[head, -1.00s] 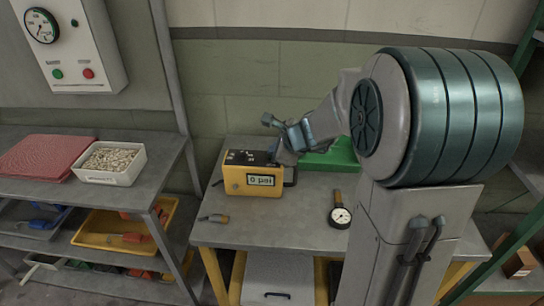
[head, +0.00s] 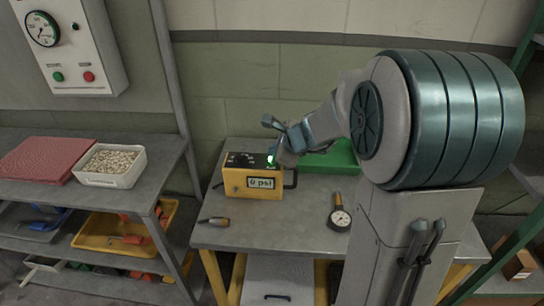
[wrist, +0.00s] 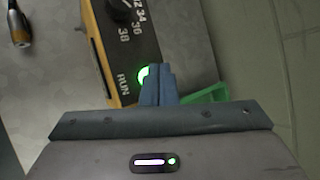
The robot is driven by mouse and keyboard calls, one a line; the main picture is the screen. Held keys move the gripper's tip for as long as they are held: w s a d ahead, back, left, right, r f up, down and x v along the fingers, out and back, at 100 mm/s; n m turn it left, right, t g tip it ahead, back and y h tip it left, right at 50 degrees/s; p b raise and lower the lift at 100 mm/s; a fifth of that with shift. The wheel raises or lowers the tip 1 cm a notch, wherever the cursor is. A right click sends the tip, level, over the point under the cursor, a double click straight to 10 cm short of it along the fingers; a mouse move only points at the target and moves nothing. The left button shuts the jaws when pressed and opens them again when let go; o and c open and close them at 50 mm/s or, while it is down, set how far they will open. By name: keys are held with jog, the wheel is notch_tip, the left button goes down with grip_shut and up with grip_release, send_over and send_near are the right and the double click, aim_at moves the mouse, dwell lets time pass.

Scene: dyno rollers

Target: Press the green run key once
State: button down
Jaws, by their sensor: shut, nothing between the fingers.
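The yellow and black device (head: 240,183) stands on the grey table, its display reading "0 psi". The green run key (wrist: 143,75) is lit on its dark top panel, beside the word RUN. It also glows in the head view (head: 271,159). My gripper (wrist: 158,73) is shut and empty. Its fingertips are at the key and cover part of it in the wrist view. Whether they touch it, I cannot tell. In the head view my gripper (head: 278,160) is at the right end of the device's top.
A dial gauge (head: 340,218) and a small tool (head: 214,221) lie on the table. A green case (head: 330,160) stands behind my gripper. A white bin of pellets (head: 110,165) and a red mat (head: 43,159) are on the left bench. A wall panel (head: 85,50) carries green and red buttons.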

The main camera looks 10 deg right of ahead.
jog(key=shift+r, duration=0.25)
notch_tip(320, 180, up, 5)
jog(key=p, duration=0.4)
dwell(1.5)
